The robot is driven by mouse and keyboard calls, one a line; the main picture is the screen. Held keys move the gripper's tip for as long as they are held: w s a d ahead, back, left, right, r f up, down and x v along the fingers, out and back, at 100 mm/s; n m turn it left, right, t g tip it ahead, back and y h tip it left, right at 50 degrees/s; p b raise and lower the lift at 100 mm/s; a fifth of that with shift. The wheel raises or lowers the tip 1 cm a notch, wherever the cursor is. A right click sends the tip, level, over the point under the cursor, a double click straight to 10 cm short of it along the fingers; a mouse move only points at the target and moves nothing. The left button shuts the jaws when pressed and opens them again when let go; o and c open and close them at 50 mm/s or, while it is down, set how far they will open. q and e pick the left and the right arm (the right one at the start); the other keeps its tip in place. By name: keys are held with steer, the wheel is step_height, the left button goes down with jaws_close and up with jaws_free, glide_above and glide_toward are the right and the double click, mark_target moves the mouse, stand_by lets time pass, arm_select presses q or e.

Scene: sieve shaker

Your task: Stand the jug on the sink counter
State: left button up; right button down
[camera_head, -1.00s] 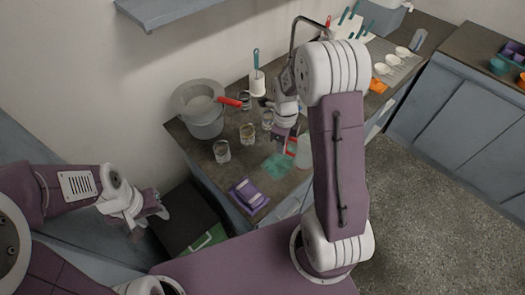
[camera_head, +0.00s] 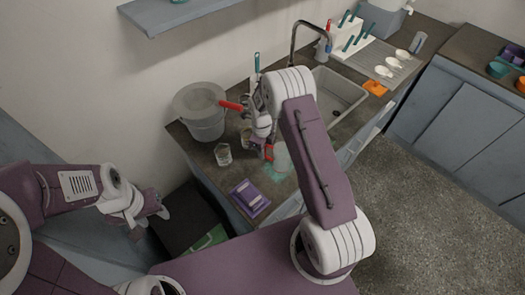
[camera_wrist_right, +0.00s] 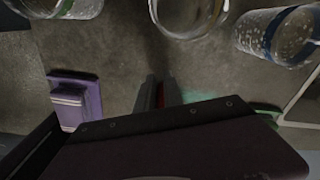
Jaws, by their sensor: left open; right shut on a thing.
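The translucent jug (camera_head: 282,158) is over the front part of the dark sink counter (camera_head: 203,158), beside a teal patch. Its red handle (camera_head: 268,152) is at my right gripper (camera_head: 264,147), which is shut on it. In the right wrist view a bit of red (camera_wrist_right: 160,95) shows between the fingers; the jug body is not clear there. I cannot tell whether the jug's base touches the counter. My left gripper (camera_head: 157,208) is open and empty, left of the counter, away from the jug.
Glass jars stand close behind the right gripper, one at the left (camera_head: 223,154); a blue-banded one (camera_wrist_right: 275,35) shows in the wrist view. A grey bucket (camera_head: 203,118), a purple object (camera_head: 250,198) and the sink (camera_head: 337,96) are around. My right arm hides part of the counter.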

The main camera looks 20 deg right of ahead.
steer(key=shift+s, duration=0.1)
steer(key=c, duration=1.5)
jaws_free()
steer(key=shift+f, duration=0.15)
step_height(320, 180, up, 12)
steer(key=r+b, duration=0.1)
steer(key=s+n, duration=0.6)
steer(key=n, duration=0.3)
steer(key=s+a+r+n+t, duration=0.1)
steer(key=s+n, duration=0.6)
steer(key=n, duration=0.2)
steer(key=s+a+n, duration=0.1)
steer(key=s+n, duration=0.5)
steer(key=n, duration=0.2)
steer(key=shift+s+a+r+n, duration=0.15)
steer(key=shift+r+n, duration=0.2)
steer(key=shift+n, duration=0.05)
